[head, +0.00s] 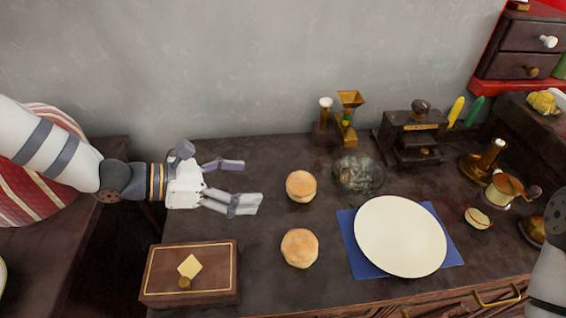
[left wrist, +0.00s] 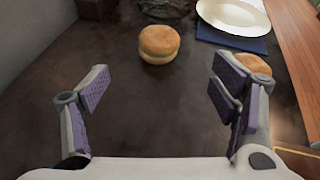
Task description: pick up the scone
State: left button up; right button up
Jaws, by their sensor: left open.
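Two round golden scones are on the dark table: a far scone (head: 301,186) and a near scone (head: 299,248) in the head view. My left gripper (head: 243,185) is open and empty, to the left of the far scone and apart from it. In the left wrist view the far scone (left wrist: 159,43) stands ahead, between the directions of the two open fingers (left wrist: 162,92). The near scone (left wrist: 254,65) is partly hidden behind the right finger there. My right gripper is not in view; only part of my right arm shows at the right edge.
A white plate (head: 400,236) on a blue cloth (head: 447,232) and a dark glassy dish (head: 358,174) lie right of the scones. A brown box (head: 214,265) is at the near left. A brass candlestick (head: 490,157) stands at the right. Bare table surrounds the scones.

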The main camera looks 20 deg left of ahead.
aim_at(290, 183)
pick_arm(q)
jog(key=shift+w+a, duration=0.2)
jog(key=shift+w, duration=0.1)
jog(key=x, duration=0.4)
jog(key=b+x, duration=0.1)
jog(key=x, duration=0.2)
jog(key=b+x, duration=0.1)
jog(key=x, duration=0.3)
jog(key=shift+s+d+f, duration=0.15)
jog(key=shift+d+f, duration=0.15)
jog(key=shift+d, duration=0.15)
jog(key=shift+w+d, duration=0.1)
jog(key=shift+w, duration=0.1)
jog(key=shift+r, duration=0.1)
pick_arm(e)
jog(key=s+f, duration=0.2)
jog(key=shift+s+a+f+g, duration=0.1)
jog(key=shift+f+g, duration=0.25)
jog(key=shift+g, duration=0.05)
pick_arm(q)
jog(key=c, duration=1.3)
